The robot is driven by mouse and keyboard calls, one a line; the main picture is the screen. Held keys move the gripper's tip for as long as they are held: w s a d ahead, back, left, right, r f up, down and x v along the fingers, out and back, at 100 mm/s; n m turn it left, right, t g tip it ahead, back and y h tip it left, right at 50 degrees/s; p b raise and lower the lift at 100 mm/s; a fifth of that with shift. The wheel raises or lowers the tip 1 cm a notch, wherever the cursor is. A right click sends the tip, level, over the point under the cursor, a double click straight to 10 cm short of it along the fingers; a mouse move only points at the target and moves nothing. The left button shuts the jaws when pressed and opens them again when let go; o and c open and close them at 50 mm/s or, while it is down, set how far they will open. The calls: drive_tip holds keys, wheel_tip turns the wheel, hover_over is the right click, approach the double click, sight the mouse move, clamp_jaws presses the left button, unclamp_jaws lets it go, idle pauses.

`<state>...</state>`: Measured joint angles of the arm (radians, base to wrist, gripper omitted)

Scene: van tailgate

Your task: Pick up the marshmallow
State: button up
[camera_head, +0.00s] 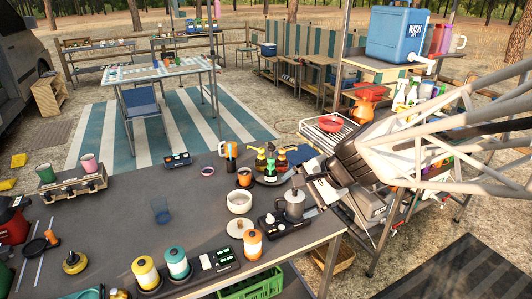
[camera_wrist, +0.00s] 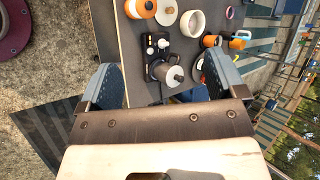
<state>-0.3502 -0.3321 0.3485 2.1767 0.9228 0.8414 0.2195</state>
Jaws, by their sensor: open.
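I cannot make out a marshmallow in either view. My gripper (camera_head: 308,186) is over the right end of the dark table, beside a grey moka pot (camera_head: 294,204). In the wrist view my gripper (camera_wrist: 160,82) has its two blue-grey fingers wide apart with nothing held between them. The bowl's contents are unclear.
A wire rack with a red bowl (camera_head: 330,123) is behind.

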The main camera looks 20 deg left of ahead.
drive_tip(key=w+a+f+m+y, duration=0.1)
drive_tip(key=w+a+f+m, duration=0.1)
drive_tip(key=a, duration=0.5)
drive_tip(key=w+a+f+m+y, duration=0.1)
drive_tip(key=w+a+f+y, duration=0.1)
drive_tip(key=a, duration=0.5)
drive_tip(key=m+y, duration=0.2)
drive_tip(key=m, duration=0.5)
approach(165, 207)
drive_tip(key=w+d+r, duration=0.2)
drive_tip(key=d+r, duration=0.2)
drive_tip(key=r, duration=0.2)
drive_tip(key=a+f+m, duration=0.1)
drive_tip(key=a+f, duration=0.1)
drive_tip(key=a, duration=0.1)
drive_tip(key=s+a+f+m, duration=0.1)
drive_tip(key=a+f, duration=0.1)
drive_tip(key=f, duration=0.1)
drive_tip(key=s+a+f+m, duration=0.1)
drive_tip(key=a+f, duration=0.1)
drive_tip(key=a, duration=0.1)
drive_tip(key=shift+a+f+m+t, duration=0.3)
drive_tip(key=shift+a+f+t, duration=0.05)
drive_tip(key=shift+t, duration=0.05)
drive_tip(key=shift+x, duration=1.3)
drive_tip(key=shift+a, duration=0.1)
drive_tip(key=shift+x, duration=2.45)
drive_tip(key=shift+f, duration=0.15)
